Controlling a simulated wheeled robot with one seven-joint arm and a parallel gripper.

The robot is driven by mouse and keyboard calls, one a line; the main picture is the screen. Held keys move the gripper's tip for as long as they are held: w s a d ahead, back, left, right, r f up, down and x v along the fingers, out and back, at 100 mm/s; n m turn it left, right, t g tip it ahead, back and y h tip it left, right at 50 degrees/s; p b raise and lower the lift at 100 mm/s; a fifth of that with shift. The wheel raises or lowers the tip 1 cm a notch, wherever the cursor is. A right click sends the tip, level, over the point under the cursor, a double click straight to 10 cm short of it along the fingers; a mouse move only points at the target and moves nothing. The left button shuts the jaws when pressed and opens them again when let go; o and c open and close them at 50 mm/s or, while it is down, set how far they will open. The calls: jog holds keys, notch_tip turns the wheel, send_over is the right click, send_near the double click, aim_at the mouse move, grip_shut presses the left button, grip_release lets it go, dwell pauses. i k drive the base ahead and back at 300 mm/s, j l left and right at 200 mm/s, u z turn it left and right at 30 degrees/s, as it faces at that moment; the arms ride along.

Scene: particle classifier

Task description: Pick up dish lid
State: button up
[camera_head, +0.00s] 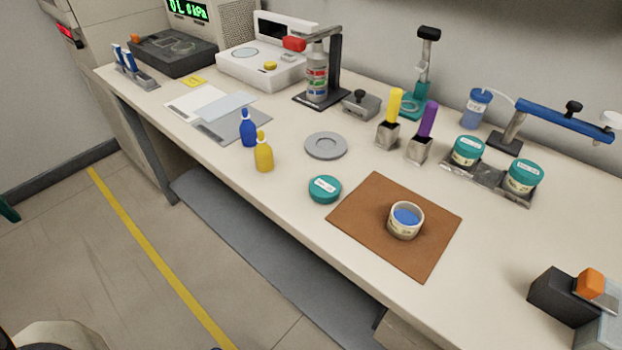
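A round teal lid (324,189) with a white label lies on the bench, just left of the brown mat. An open cream dish (405,221) stands upright on the brown mat (375,194), with blue material inside. The teal lid is apart from this dish. My gripper is not in view, so its opening and place cannot be seen.
Two teal-lidded jars (467,151) sit on a tray at the right. The bench's front edge runs close to the lid.

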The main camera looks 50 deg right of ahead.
aim_at(323, 189)
jog(key=i, duration=0.55)
jog(key=i+j+z, duration=0.15)
jog(key=i+z, duration=0.35)
jog(key=i+j+z, duration=0.45)
jog(key=k+l+z, duration=0.1)
jog(key=z, duration=1.7)
